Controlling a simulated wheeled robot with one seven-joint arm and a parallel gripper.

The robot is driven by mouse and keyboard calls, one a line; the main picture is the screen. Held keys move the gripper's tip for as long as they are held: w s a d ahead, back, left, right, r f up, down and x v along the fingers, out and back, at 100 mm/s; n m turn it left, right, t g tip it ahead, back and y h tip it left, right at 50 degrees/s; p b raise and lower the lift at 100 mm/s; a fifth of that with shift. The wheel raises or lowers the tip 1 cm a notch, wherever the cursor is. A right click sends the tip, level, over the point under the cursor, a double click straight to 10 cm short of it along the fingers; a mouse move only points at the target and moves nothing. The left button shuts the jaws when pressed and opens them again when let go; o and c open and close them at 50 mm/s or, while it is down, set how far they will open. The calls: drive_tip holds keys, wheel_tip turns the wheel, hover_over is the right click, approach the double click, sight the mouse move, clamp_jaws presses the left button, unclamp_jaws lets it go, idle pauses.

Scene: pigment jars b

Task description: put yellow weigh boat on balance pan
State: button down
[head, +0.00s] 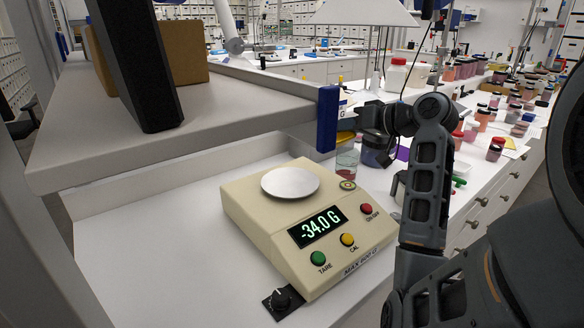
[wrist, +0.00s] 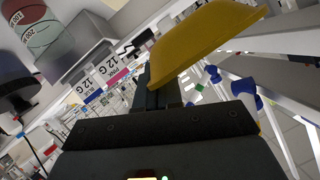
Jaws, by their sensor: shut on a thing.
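The balance (head: 306,225) is a cream box on the white bench, and its round balance pan (head: 290,182) is bare. Its display reads -34.0 G. In the wrist view the yellow weigh boat (wrist: 205,38) is tilted and held at its edge by my gripper (wrist: 160,85), which is shut on it. In the head view my gripper (head: 368,125) is up and to the right of the balance, apart from the pan. A small strip of yellow (head: 345,137) shows beside it, probably the weigh boat, mostly hidden.
A grey shelf (head: 220,110) with a blue end (head: 327,118) overhangs the left. Several pigment jars (head: 494,148) crowd the right bench.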

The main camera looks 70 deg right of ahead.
drive_tip(key=p, duration=0.1)
hover_over(304, 176)
wheel_tip(304, 176, down, 6)
drive_tip(key=shift+w+d+r, duration=0.1)
drive_tip(key=shift+d+r, duration=0.05)
drive_tip(key=shift+f+p, duration=0.3)
drive_tip(key=shift+f, duration=1.7)
drive_tip(key=shift+f, duration=0.1)
drive_tip(key=c, duration=1.3)
unclamp_jaws()
drive_tip(key=shift+r, duration=0.2)
drive_tip(key=b+v, duration=0.1)
drive_tip(key=v, duration=1.1)
drive_tip(key=shift+f, duration=0.1)
